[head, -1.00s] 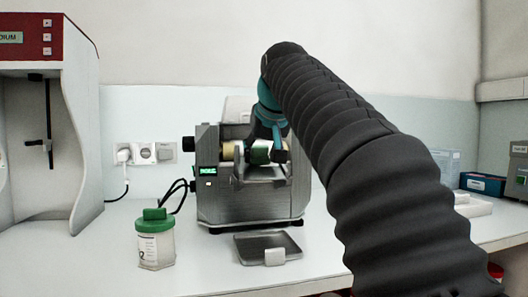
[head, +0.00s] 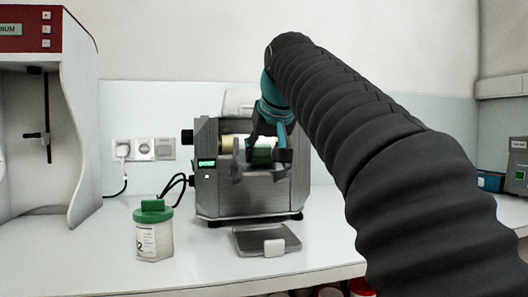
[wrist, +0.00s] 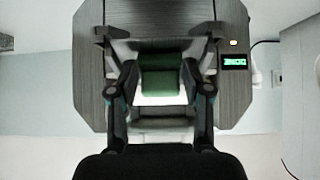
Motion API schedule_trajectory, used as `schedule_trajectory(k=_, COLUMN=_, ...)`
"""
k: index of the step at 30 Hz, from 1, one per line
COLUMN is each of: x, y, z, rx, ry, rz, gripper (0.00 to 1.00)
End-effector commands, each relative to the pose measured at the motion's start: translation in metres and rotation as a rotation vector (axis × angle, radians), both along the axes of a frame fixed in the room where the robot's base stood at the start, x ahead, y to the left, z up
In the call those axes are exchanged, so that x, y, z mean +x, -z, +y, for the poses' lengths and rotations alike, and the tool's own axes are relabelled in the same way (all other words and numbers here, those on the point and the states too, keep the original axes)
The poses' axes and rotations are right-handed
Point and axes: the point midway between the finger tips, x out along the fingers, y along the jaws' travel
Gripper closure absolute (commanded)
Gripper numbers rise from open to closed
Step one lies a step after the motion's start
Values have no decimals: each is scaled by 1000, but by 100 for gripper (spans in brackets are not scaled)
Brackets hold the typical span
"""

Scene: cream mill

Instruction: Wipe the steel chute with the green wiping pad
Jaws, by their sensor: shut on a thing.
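The green wiping pad (head: 262,155) is held between the fingers of my gripper (head: 266,153), at the front opening of the grey mill. The pad also shows in the wrist view (wrist: 160,80), between the two dark fingers. The steel chute (head: 262,174) is at the mill's front, just below the pad and partly hidden by my gripper. I cannot tell whether the pad touches the chute.
The mill (head: 215,195) stands on the white bench with a lit green display. A shallow grey tray (head: 252,243) lies before it. A green-lidded jar (head: 154,235) stands to the left. A red-topped white cabinet (head: 80,120) is far left.

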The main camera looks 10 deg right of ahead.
Motion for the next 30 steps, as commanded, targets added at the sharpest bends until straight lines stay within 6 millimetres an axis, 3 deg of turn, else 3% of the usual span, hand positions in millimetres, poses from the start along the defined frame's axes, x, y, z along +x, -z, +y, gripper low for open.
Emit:
schedule_trajectory(k=15, x=36, y=-14, z=0, rx=0, ry=0, rz=0, gripper=79)
schedule_trajectory(k=30, x=5, y=3, z=0, rx=0, ry=0, rz=4, gripper=79)
